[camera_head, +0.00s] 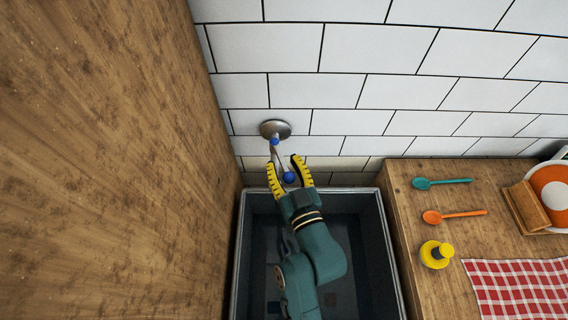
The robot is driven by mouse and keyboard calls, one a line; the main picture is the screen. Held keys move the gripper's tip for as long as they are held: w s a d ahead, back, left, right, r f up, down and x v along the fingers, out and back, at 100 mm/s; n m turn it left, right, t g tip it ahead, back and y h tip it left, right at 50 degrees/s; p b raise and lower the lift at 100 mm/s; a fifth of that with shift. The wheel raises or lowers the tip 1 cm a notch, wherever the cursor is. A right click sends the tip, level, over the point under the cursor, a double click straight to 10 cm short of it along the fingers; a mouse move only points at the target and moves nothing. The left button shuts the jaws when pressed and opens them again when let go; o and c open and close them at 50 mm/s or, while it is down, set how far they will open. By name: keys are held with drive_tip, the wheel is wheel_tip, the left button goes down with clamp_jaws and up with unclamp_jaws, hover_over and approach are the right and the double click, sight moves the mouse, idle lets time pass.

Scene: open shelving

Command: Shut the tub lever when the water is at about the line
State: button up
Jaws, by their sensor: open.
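The tub (374,232) is a dark grey rectangular basin below the tiled wall, partly covered by my arm. A round metal plate (275,128) is on the wall above it, with a short metal lever (277,158) hanging down and blue parts on it. A blue ball (289,177) shows at its lower end. My gripper (285,172) has yellow fingers, open, one on each side of the blue ball in the picture. I cannot tell whether they touch it. I cannot make out a water level or a line in the tub.
A tall wooden panel (120,150) stands close on the left.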

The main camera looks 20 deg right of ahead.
drive_tip(key=shift+s, duration=0.1)
clamp_jaws()
